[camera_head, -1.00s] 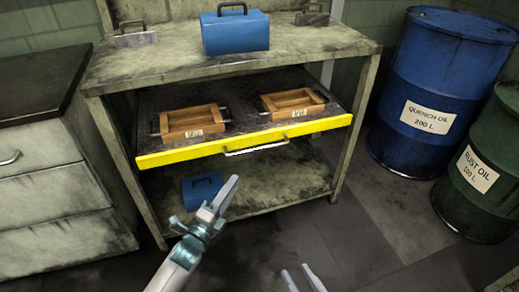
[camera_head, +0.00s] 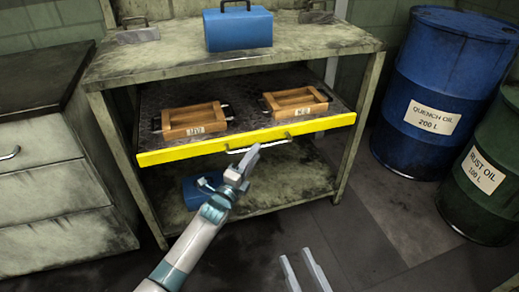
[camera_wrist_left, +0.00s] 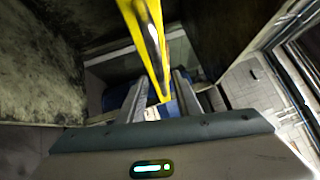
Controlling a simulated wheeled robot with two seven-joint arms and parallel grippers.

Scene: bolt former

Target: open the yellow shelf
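The yellow shelf's front edge (camera_head: 190,153) runs across the middle level of the metal rack. Its silver bar handle (camera_head: 270,145) is at the centre; the shelf edge also crosses the left wrist view (camera_wrist_left: 148,40). My left gripper (camera_head: 248,158) is just in front of and below the handle, its fingers pointing up towards it. In the left wrist view the fingers (camera_wrist_left: 160,85) stand apart, so it is open. I cannot tell whether it touches the handle. My right gripper (camera_head: 305,268) is low at the bottom centre, open and empty.
Two wooden trays (camera_head: 194,120) (camera_head: 296,101) lie on the shelf. A blue toolbox (camera_head: 238,29) stands on the rack top (camera_head: 150,68); another (camera_head: 196,192) is below, partly behind my left gripper. Blue (camera_head: 440,75) and green (camera_head: 488,185) drums stand right, a cabinet (camera_head: 50,190) left.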

